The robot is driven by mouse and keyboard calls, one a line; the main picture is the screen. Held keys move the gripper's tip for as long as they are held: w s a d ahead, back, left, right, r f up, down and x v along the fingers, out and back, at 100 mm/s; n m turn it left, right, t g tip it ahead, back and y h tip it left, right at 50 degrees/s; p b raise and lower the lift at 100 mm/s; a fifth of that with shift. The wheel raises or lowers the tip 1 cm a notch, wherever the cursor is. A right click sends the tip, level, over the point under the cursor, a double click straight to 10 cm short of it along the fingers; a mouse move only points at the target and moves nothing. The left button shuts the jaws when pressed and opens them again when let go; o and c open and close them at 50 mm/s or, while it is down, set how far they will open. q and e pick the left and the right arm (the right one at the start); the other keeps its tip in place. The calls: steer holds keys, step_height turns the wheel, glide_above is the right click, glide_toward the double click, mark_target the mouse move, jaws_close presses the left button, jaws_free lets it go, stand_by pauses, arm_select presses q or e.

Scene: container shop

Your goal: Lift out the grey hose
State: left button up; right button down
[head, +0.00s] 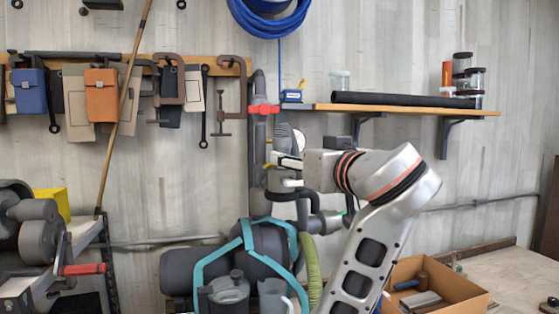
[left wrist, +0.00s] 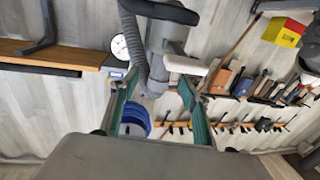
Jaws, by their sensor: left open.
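The grey hose (head: 257,142) hangs upright against the wall in the head view, below a red band. In the left wrist view it shows as a ribbed grey tube (left wrist: 134,42) beside a thicker smooth grey pipe (left wrist: 158,48). My left gripper (head: 284,172) is just to the right of the hose in the head view. In the left wrist view its two green-padded fingers (left wrist: 159,84) are apart, with the hose's end beyond the opening between them. I see no contact with the hose. My right gripper is not in view.
A grey vacuum with teal straps (head: 262,240) and a green hose (head: 313,265) stand below the gripper. A wooden shelf (head: 400,109) is at the right, above a cardboard box (head: 455,290). A blue coil (head: 268,20) hangs above. Clamps and pouches (head: 101,95) hang at the left.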

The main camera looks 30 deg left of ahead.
mark_target(283, 170)
arm_select(q)
steer(key=p+x, duration=0.1)
steer(key=x, duration=0.2)
steer(key=p+x, duration=0.1)
steer(key=x, duration=0.2)
steer(key=shift+s+r, duration=0.15)
steer(key=shift+r, duration=0.05)
steer(key=shift+a, duration=0.3)
steer(key=shift+w+f, duration=0.1)
steer(key=shift+w, duration=0.15)
steer(key=c, duration=1)
jaws_close()
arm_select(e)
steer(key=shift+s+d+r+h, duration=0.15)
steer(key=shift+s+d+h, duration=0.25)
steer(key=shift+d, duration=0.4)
